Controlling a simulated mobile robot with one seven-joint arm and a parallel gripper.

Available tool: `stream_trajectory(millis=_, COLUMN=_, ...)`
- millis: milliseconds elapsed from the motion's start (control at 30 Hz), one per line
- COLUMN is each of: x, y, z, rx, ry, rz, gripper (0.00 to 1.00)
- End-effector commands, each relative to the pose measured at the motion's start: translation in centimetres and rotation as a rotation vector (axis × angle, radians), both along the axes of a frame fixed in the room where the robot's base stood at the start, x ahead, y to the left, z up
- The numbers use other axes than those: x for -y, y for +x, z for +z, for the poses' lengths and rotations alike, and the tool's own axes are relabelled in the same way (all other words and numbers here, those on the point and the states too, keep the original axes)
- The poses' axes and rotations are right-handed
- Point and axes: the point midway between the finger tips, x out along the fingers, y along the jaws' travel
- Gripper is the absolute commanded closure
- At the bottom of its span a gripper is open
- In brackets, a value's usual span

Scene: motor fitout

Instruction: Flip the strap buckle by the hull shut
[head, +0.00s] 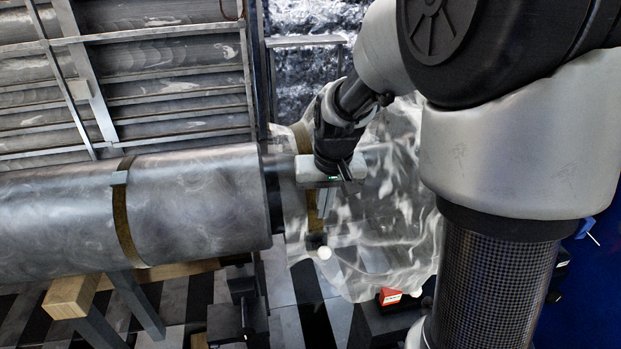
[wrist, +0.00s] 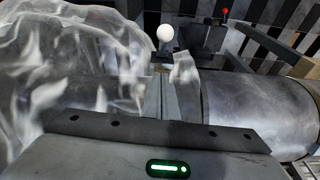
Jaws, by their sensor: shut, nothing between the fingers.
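A large grey metal cylinder (head: 195,205) lies across the left of the head view below a ribbed metal structure that looks like the hull (head: 150,75). A brown strap (head: 124,225) goes around it, with a small grey buckle-like piece (head: 119,178) on its upper side; whether it is up or flat is too small to tell. A second yellowish strap (head: 314,212) shows at the cylinder's right end, partly hidden by my gripper. My gripper (head: 345,179) is shut and empty above that end, apart from the left buckle. The cylinder also shows in the wrist view (wrist: 260,108); no buckle is clear there.
A crumpled translucent sheet (head: 375,245) hangs right of the cylinder, close to my gripper. A white ball (head: 324,253) and a red box (head: 390,296) sit lower down. A wooden block (head: 72,296) and metal legs stand under the cylinder.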

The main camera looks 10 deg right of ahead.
Motion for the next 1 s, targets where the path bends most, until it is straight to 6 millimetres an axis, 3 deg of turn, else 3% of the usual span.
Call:
stream_trajectory(millis=33, x=0.0, y=0.2, z=-1.4, rx=-0.006, ry=0.000, rz=0.000, gripper=1.00)
stream_trajectory(millis=200, x=-0.1, y=0.8, z=-4.4, rx=-0.003, ry=0.000, rz=0.000, gripper=1.00)
stream_trajectory(millis=300, x=-0.2, y=-0.8, z=-4.9, rx=-0.001, ry=0.000, rz=0.001, gripper=1.00)
stream_trajectory(millis=500, x=-0.4, y=-2.3, z=-5.7, rx=0.001, ry=0.000, rz=0.001, gripper=1.00)
stream_trajectory(millis=1000, x=-0.4, y=-2.3, z=-5.9, rx=0.005, ry=0.000, rz=0.000, gripper=1.00)
